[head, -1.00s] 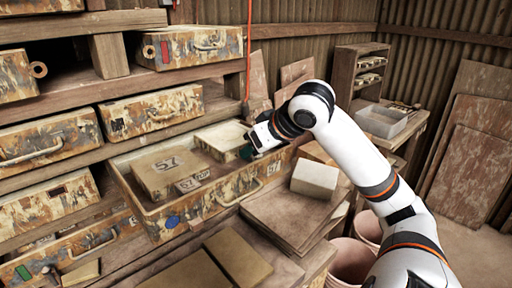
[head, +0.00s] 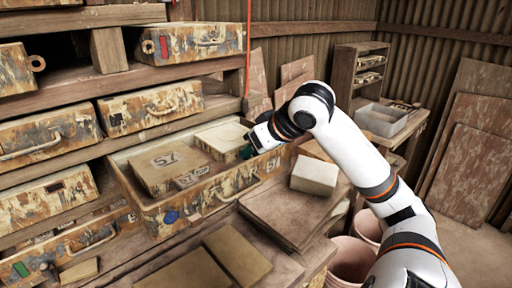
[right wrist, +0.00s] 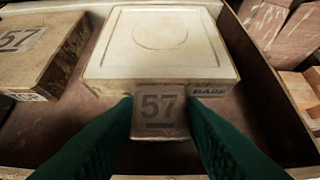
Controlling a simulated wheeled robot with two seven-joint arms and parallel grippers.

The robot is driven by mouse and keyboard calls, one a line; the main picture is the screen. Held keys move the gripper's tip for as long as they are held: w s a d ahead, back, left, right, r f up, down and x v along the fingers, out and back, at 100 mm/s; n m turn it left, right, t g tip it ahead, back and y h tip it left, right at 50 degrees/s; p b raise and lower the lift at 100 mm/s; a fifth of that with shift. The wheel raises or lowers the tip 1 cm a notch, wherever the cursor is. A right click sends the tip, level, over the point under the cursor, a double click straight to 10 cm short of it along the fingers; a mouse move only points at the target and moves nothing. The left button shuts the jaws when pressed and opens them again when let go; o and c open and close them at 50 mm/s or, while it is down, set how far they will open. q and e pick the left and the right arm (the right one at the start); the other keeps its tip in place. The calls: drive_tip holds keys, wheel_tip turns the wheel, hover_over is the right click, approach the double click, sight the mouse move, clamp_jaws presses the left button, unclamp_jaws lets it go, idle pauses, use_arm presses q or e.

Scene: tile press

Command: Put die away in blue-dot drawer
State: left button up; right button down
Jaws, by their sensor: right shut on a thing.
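The blue-dot drawer (head: 150,219) is pulled out, with a round blue dot on its mottled front. Inside it, a tan block marked 57 (head: 168,170) lies on the left, with a 57 TOP tab on its near side. On the right is a pale, square die part marked BASE (right wrist: 160,45), with a faint ring on top and a 57 tab (right wrist: 159,110) on its near side. My right gripper (head: 248,150) reaches in over the drawer's right end, its green fingers shut on that tab. Whether the base touches the drawer floor is unclear. My left gripper is not in view.
Shut drawers (head: 45,140) fill the rack on the left and above. A pale block (head: 314,177) sits on boards right of the drawer. Flat boards (head: 237,257) lie in front. A grey bin (head: 383,119) stands on the back bench.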

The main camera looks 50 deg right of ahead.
drive_tip(key=c, duration=0.9)
unclamp_jaws()
drive_tip(key=shift+s, duration=0.1)
drive_tip(key=shift+o, duration=0.2)
drive_tip(key=shift+f, duration=0.1)
drive_tip(key=b+v, duration=0.1)
drive_tip(key=v, duration=1.1)
drive_tip(key=shift+a, duration=0.1)
